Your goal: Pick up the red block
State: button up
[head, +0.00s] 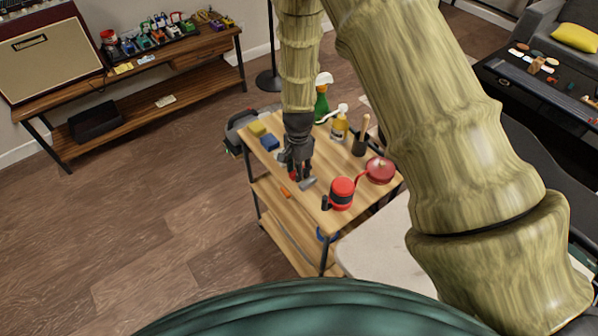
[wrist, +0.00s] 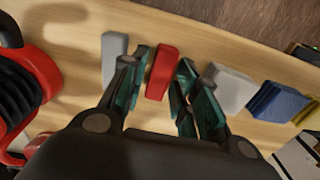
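The red block (wrist: 162,72) lies on the wooden top of a small cart, in the middle of the wrist view. My gripper (wrist: 162,78) is above it, with its two green-lined fingers apart, one on each side of the block. A gap shows between the block and the right finger; the left finger's tip is very close to it, and I cannot tell whether they touch. In the head view my gripper (head: 298,176) points down at the cart top, and only a little of the red block (head: 292,176) shows beside the fingers.
On the cart top (head: 318,212), a grey block (wrist: 114,55) lies left of the red block, a light grey block (wrist: 231,88) right, then a blue block (wrist: 277,102). A red and black round object (head: 341,193), a red pan (head: 379,170) and bottles (head: 339,129) stand nearby.

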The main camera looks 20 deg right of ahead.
grip_shut()
jog(key=shift+r, duration=0.15)
jog(key=shift+r+b, duration=0.5)
jog(key=shift+r, duration=0.4)
jog(key=shift+s+a+r+b, duration=0.25)
jog(key=shift+s+r+b, duration=0.25)
jog(key=shift+r, duration=0.15)
jog(key=s+a+r+b, duration=0.1)
jog(key=s+a, duration=0.2)
jog(key=s, duration=0.3)
jog(key=s+a+b, duration=0.2)
jog(key=s+a, duration=0.1)
jog(key=s, duration=0.4)
jog(key=shift+s+a+r, duration=0.15)
jog(key=shift+s+r, duration=0.05)
jog(key=shift+r, duration=0.15)
